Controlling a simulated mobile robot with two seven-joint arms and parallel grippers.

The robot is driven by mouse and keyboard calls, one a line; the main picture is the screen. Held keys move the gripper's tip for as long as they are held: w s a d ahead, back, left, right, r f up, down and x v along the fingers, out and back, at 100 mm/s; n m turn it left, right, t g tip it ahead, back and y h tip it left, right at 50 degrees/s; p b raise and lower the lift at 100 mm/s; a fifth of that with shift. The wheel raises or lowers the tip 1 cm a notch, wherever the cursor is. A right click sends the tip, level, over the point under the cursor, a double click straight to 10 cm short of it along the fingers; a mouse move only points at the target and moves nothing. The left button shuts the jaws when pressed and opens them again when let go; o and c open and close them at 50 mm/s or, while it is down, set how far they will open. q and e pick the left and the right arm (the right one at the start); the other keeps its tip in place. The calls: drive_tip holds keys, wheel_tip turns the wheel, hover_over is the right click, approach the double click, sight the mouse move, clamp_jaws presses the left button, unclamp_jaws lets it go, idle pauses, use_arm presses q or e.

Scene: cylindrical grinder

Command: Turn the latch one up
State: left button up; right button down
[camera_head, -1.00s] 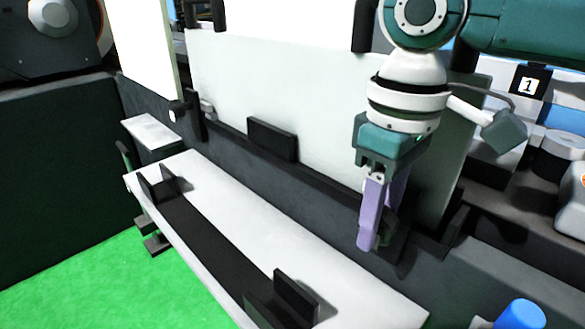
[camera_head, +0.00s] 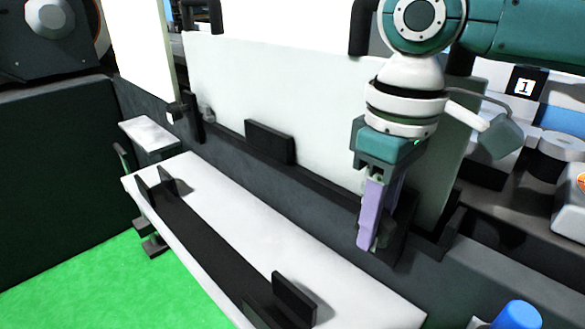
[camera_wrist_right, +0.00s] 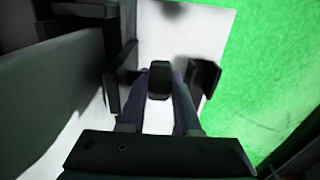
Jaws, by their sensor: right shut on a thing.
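My right gripper (camera_head: 382,212) points down at the right end of the pale machine door, its purple fingers in front of the dark lower rail. In the right wrist view, its two fingers (camera_wrist_right: 159,96) are shut on a small black block, which looks like the latch (camera_wrist_right: 160,78). In the head view the fingers mostly hide the latch; a dark part shows just right of them. I cannot tell the latch's exact angle. My left gripper is not in view.
The pale door panel (camera_head: 300,95) with a black handle block (camera_head: 269,142) stands behind the arm. A white shelf (camera_head: 240,222) with black uprights lies below in front. A blue knob (camera_head: 518,316) is at the lower right. Green floor (camera_head: 80,285) is clear at the left.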

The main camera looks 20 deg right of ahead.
drive_tip(key=shift+s+d+r+t+y+p, duration=0.2)
drive_tip(key=shift+t+p, duration=0.4)
drive_tip(key=shift+p, duration=0.7)
drive_tip(key=shift+s+a+r+t+y+p, duration=0.1)
drive_tip(key=shift+t+y+p, duration=0.35)
drive_tip(key=shift+p, duration=0.85)
drive_tip(key=shift+f+t+p, duration=0.1)
drive_tip(key=shift+t+p, duration=0.25)
drive_tip(key=shift+t, duration=0.2)
drive_tip(key=shift+s+f+t+y+p, duration=0.1)
drive_tip(key=shift+f+t+y+p, duration=0.15)
drive_tip(key=shift+t, duration=0.3)
drive_tip(key=shift+t+y+p, duration=0.15)
drive_tip(key=shift+t+y, duration=0.15)
drive_tip(key=shift+t, duration=0.25)
drive_tip(key=shift+t+y, duration=0.5)
drive_tip(key=shift+t, duration=0.7)
drive_tip(key=c, duration=0.9)
unclamp_jaws()
drive_tip(key=p+v, duration=0.3)
drive_tip(key=v, duration=0.6)
drive_tip(key=shift+s+d+r, duration=0.2)
drive_tip(key=shift+s, duration=0.15)
